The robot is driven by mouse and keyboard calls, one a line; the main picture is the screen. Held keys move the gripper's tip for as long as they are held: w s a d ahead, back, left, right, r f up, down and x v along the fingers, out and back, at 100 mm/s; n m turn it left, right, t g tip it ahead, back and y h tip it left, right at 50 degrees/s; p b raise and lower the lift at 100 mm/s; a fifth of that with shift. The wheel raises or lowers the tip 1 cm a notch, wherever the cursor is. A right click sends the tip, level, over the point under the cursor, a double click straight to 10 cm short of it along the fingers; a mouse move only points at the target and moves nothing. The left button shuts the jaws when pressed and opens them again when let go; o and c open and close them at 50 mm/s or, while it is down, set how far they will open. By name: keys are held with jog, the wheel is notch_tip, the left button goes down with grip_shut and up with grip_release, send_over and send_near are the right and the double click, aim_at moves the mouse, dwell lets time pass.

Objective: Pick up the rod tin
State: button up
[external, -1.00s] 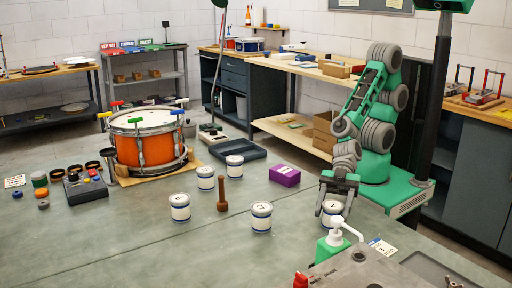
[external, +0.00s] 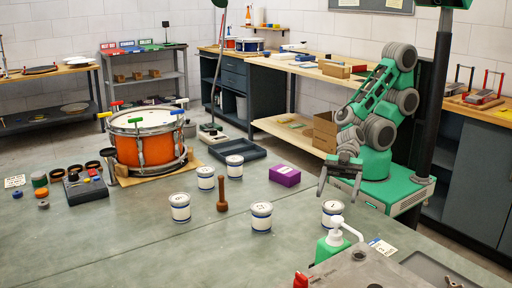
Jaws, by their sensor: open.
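Several white tins with blue bands stand upright on the green-grey bench. They look alike, and their labels are too small to read, so I cannot tell which is the rod tin. One tin (external: 331,214) stands at the right, below my gripper. Others are the front middle tin (external: 261,217), the left tin (external: 180,208), and two farther back, a tin (external: 206,178) and another tin (external: 234,167). My gripper (external: 339,190) is open and empty, with its fingers pointing down. It hangs above and apart from the right tin.
A wooden pestle-like tool (external: 222,195) stands among the tins. A purple box (external: 285,176) lies behind them. An orange drum (external: 148,146) sits at the left. Bare bench (external: 110,235) lies at front left.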

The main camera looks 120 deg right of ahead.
jog(key=shift+s+d+r, duration=0.1)
jog(key=shift+s+d, duration=0.1)
jog(key=shift+s, duration=0.2)
jog(key=shift+o, duration=0.4)
